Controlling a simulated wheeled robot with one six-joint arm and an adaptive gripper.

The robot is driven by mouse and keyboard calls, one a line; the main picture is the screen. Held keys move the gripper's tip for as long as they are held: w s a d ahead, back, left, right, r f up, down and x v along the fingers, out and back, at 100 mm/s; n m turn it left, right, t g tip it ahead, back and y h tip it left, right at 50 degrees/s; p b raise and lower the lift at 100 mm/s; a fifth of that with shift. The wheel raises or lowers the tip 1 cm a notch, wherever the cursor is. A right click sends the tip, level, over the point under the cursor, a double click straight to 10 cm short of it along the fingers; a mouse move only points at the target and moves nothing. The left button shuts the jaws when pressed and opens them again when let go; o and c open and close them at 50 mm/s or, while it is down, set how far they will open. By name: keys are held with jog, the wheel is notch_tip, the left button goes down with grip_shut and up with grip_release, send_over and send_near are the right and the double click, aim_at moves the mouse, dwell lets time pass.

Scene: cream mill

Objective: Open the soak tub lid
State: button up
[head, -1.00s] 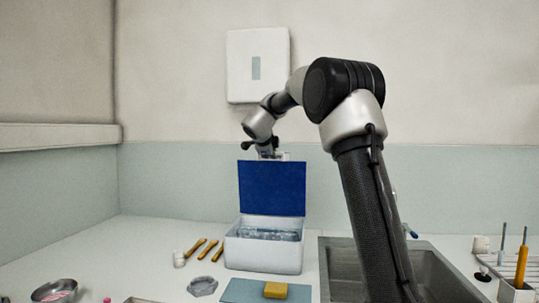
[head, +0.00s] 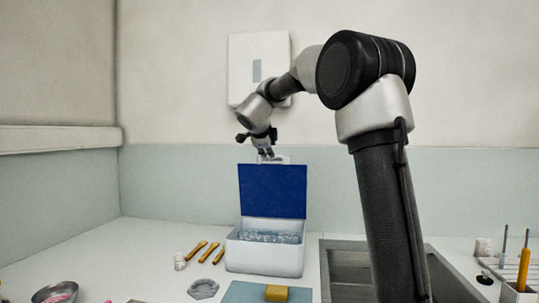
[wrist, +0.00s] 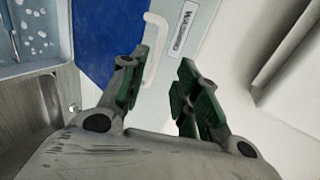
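The soak tub (head: 264,259) is a white box on the counter with clear liquid and bubbles inside. Its lid (head: 272,192) stands upright at the back of the tub, its dark blue face toward the head camera. My gripper (head: 268,155) is just above the lid's top edge. In the wrist view the gripper (wrist: 162,78) is open, with no thing held between its green-padded fingers. The white lid handle (wrist: 154,48) lies beyond the left finger, beside a printed label (wrist: 183,26). Whether a finger touches the handle is unclear.
A metal sink (head: 347,283) lies right of the tub. A yellow block (head: 277,293) on a blue-grey mat (head: 243,293) is in front. Wooden-handled tools (head: 204,252) and a grey dish (head: 203,289) lie left. A white dispenser (head: 243,62) hangs on the wall behind.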

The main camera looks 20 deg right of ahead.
jog(key=v, duration=0.4)
dwell(0.4)
jog(key=w+a+n+t+y, duration=0.3)
jog(key=a+n+t+y, duration=0.2)
jog(key=n, duration=0.2)
jog(key=s+a+f+n+g+y, duration=0.2)
jog(key=s+a+f+n+y, duration=0.1)
jog(key=s+f+n, duration=0.3)
jog(key=s+a+f+n+g+y, duration=0.25)
jog(key=s+f+n+y, duration=0.2)
jog(key=s, duration=0.25)
jog(key=s+d+f+n+g+h, duration=0.1)
jog(key=s+d+f+n+g, duration=0.1)
jog(key=s, duration=0.9)
jog(key=s+d+f+n+g+h, duration=0.2)
jog(key=s+f, duration=0.4)
jog(key=s, duration=0.5)
jog(key=s+d+f+n+g+h, duration=0.2)
jog(key=s+d+f+n+g, duration=0.1)
jog(key=s, duration=0.8)
jog(key=shift+d+f, duration=0.45)
jog(key=shift+d, duration=0.7)
